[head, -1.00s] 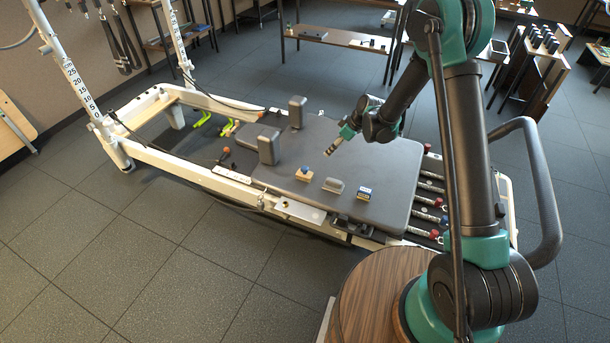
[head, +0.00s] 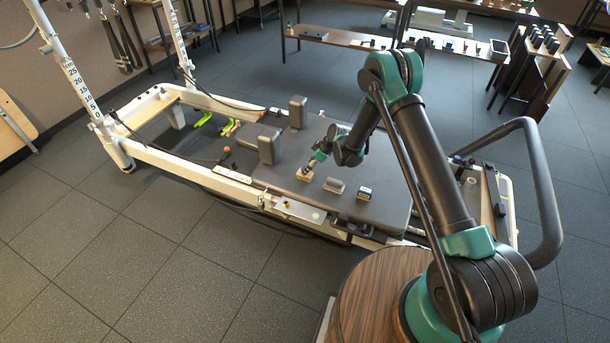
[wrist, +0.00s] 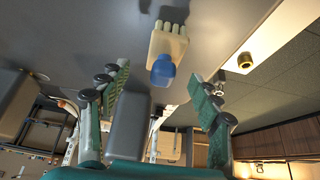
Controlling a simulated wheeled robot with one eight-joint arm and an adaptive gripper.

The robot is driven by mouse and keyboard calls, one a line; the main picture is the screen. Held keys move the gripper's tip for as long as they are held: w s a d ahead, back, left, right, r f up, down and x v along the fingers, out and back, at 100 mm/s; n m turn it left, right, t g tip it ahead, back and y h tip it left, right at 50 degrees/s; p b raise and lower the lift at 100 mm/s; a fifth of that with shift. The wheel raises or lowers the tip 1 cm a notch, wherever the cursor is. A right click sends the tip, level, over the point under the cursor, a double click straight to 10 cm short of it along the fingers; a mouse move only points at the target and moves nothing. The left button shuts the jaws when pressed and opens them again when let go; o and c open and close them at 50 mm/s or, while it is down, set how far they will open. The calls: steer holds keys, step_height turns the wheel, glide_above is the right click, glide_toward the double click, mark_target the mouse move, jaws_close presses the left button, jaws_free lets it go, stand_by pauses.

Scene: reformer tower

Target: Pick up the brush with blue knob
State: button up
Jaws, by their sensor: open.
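The brush with the blue knob has a pale wooden body (head: 304,175) and lies on the dark padded carriage in the head view. In the wrist view its blue knob (wrist: 162,71) points towards me, with pale prongs or bristles (wrist: 168,30) beyond. My gripper (head: 311,165) hangs just above the brush in the head view and hides its knob. In the wrist view my gripper (wrist: 158,90) is open. Its two green-padded fingers stand left and right of the knob, with nothing held between them.
Two upright dark shoulder pads (head: 268,150) stand to the left and behind. A white frame surrounds the carriage.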

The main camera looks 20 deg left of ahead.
steer(key=shift+a+x, duration=0.25)
steer(key=shift+x, duration=2.8)
steer(key=shift+s+r, duration=0.2)
steer(key=c, duration=1.3)
step_height(320, 180, up, 20)
steer(key=o, duration=0.7)
steer(key=c, duration=0.5)
